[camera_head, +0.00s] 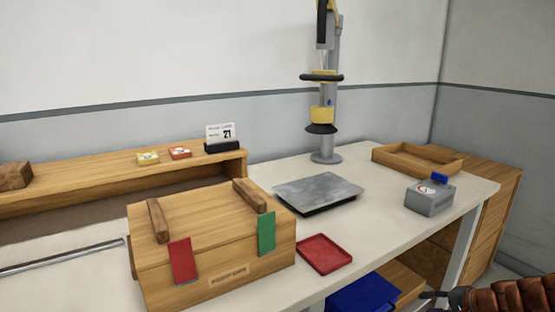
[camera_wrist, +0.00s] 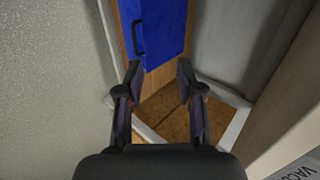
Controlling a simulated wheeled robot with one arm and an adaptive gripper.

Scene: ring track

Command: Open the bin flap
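A blue panel with a black bar handle (camera_wrist: 139,38) shows at the top of the wrist view; I take this panel (camera_wrist: 165,25) to be the bin flap. A blue surface (camera_head: 362,294), likely the same panel, shows below the bench front in the head view, cut by the lower edge. My gripper (camera_wrist: 157,82) is open, its two dark fingers apart with nothing between them. The handle lies beyond the fingertips, slightly left of the middle, apart from them. In the head view only part of my arm shows at the lower right.
The bench (camera_head: 345,225) holds a wooden box (camera_head: 160,285) with red and green tabs, a red tray (camera_head: 324,254), a grey plate (camera_head: 318,191), a grey device (camera_head: 430,200) and an open wooden tray (camera_head: 410,160). A pale bench leg (camera_head: 463,245) stands near my arm.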

